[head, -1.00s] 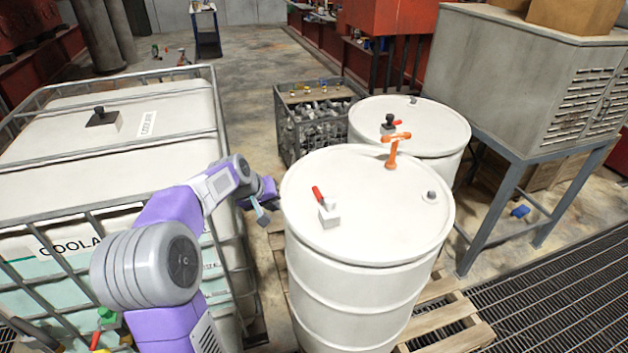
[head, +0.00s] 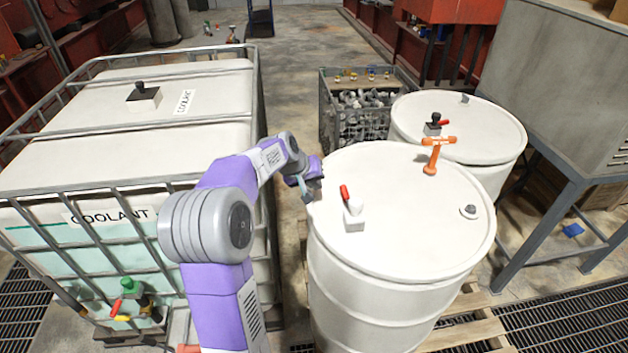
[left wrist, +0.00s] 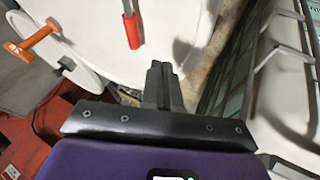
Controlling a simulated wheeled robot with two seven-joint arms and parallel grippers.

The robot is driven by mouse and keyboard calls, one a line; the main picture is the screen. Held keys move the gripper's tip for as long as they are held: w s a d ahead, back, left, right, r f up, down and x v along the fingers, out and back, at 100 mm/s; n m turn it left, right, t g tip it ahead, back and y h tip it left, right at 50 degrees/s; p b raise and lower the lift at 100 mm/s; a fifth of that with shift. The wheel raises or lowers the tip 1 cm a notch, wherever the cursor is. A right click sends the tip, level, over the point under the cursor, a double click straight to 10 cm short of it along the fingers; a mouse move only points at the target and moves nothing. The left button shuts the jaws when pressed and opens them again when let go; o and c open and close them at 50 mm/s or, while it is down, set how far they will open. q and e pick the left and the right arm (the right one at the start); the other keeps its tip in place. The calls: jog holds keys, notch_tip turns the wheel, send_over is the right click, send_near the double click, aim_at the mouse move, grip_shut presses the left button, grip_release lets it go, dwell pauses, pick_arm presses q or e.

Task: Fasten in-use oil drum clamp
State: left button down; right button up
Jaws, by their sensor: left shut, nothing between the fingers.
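The front white oil drum (head: 400,260) has an orange hand pump (head: 432,160) standing on its lid. A clamp (head: 354,218), a pale block with a red handle (head: 345,192), sits on the lid's left part; the handle stands up, leaning slightly left. In the left wrist view the red handle (left wrist: 131,30) is above and left of the fingers. My left gripper (head: 307,193) is at the drum's left rim, left of the clamp and apart from it. Its fingers (left wrist: 163,85) are shut and empty. My right gripper is not in view.
A caged coolant tank (head: 90,170) is at left, close to my arm. A wire crate (head: 350,125) of grey parts stands behind the drums. A metal stand (head: 550,220) is at right.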

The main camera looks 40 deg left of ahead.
aim_at(346, 198)
pick_arm(q)
jog(key=x, duration=0.6)
jog(key=shift+w+d, duration=0.85)
jog(key=shift+w, duration=0.05)
jog(key=shift+w+d+f, duration=0.15)
jog(key=shift+w+d, duration=0.25)
jog(key=shift+w, duration=0.1)
